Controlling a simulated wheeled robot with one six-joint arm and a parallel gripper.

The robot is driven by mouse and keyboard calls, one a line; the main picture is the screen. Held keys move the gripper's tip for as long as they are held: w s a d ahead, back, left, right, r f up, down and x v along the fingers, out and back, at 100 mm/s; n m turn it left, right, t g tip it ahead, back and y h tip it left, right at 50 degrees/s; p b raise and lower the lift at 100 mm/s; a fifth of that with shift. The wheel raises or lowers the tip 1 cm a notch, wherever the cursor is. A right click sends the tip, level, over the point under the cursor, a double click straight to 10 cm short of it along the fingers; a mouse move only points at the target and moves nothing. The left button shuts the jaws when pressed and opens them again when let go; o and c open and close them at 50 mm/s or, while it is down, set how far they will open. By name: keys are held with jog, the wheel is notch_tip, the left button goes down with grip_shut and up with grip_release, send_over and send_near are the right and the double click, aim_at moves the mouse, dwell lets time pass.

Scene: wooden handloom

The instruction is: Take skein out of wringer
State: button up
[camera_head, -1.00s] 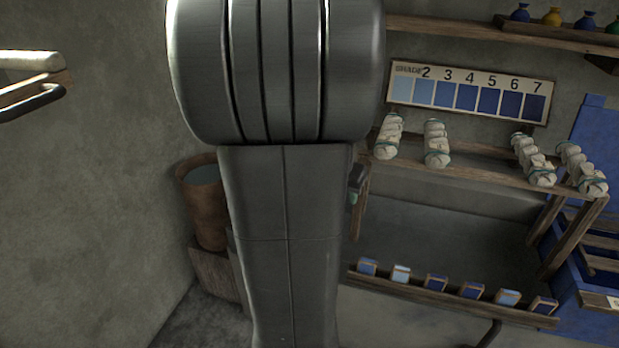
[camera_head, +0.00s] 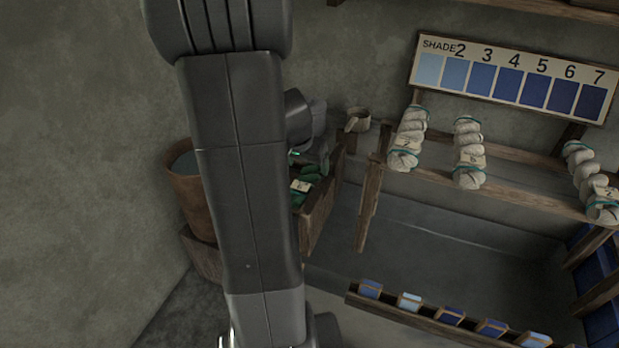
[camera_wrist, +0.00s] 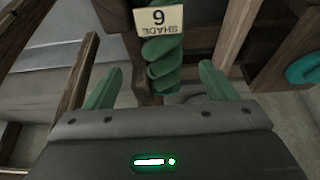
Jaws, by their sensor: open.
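In the wrist view a twisted green skein (camera_wrist: 163,52) hangs upright with a pale SHADE tag (camera_wrist: 157,19) that reads upside down. My gripper (camera_wrist: 160,88) is open, with one green finger on each side of the skein's lower part and visible gaps to it. Wooden posts and bars that may be the wringer (camera_wrist: 238,28) stand close around the skein; the hold on it is not clear. In the head view a green bundle with a pale tag (camera_head: 301,187) shows beside a wooden frame (camera_head: 322,205), partly hidden by my arm.
In the head view a rack (camera_head: 520,180) carries several pale skeins with teal ties, under a shade chart (camera_head: 512,80). A brown bucket (camera_head: 188,195) stands left of my arm. A low rail (camera_head: 440,325) with blue samples lies in front of a grey basin (camera_head: 430,235).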

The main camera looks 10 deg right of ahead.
aim_at(309, 173)
jog(key=shift+x, duration=3.05)
jog(key=shift+w+a, duration=0.1)
jog(key=c, duration=1.1)
jog(key=shift+r, duration=0.1)
jog(key=shift+c, duration=0.2)
